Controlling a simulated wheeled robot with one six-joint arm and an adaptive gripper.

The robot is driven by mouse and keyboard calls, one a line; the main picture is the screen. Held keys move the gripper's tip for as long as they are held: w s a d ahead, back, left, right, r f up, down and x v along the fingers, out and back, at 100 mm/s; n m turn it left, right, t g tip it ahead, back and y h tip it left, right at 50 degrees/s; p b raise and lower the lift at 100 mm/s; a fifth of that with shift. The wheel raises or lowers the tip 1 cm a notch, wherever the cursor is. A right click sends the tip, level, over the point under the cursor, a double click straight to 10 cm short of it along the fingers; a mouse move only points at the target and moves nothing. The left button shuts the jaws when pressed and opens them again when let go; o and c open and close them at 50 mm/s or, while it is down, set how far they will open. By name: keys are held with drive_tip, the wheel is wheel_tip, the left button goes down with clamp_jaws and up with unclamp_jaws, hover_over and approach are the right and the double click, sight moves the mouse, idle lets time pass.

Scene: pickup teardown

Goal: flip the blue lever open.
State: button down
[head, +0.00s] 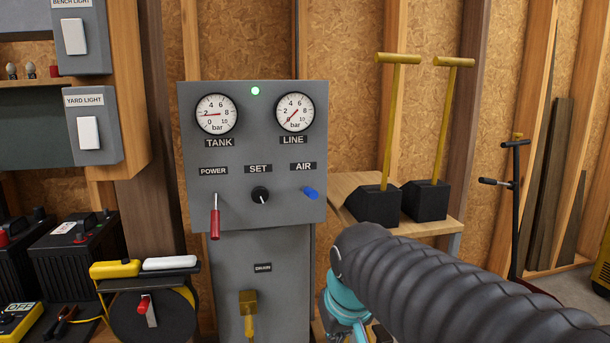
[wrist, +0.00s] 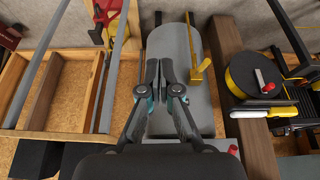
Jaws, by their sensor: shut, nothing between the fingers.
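The blue lever (head: 310,193) is a short blue handle under the AIR label on the grey panel (head: 240,155) in the head view. I cannot make out the blue lever in the wrist view.
The panel also bears a red POWER lever (head: 214,222), a black SET knob (head: 260,194) and two gauges. A yellow drain handle (head: 248,305) is below. Two black blocks with yellow T-handles (head: 387,135) stand on a wooden shelf to the right. A yellow reel (head: 150,300) is lower left.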

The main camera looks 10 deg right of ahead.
drive_tip(key=w+a+r+t+p, duration=0.1)
drive_tip(key=w+a+r+p, duration=0.15)
drive_tip(key=w+r, duration=1.9)
wheel_tip(320, 180, up, 9)
drive_tip(key=w+d+t+h, duration=0.1)
drive_tip(key=shift+r+h, duration=0.2)
drive_tip(key=shift+h, duration=0.1)
drive_tip(key=shift+d+f, duration=0.1)
hover_over(308, 188)
drive_tip(key=s+a, duration=0.1)
wheel_tip(308, 188, down, 9)
drive_tip(key=shift+s+d+f+b, duration=0.1)
drive_tip(key=shift+s+f+b, duration=0.15)
drive_tip(key=shift+f, duration=0.25)
drive_tip(key=shift+s+d+f+b, duration=0.1)
drive_tip(key=shift+s+f+b, duration=0.05)
drive_tip(key=shift+f+b, duration=0.3)
drive_tip(key=shift+s+f+b, duration=0.2)
drive_tip(key=shift+f, duration=0.35)
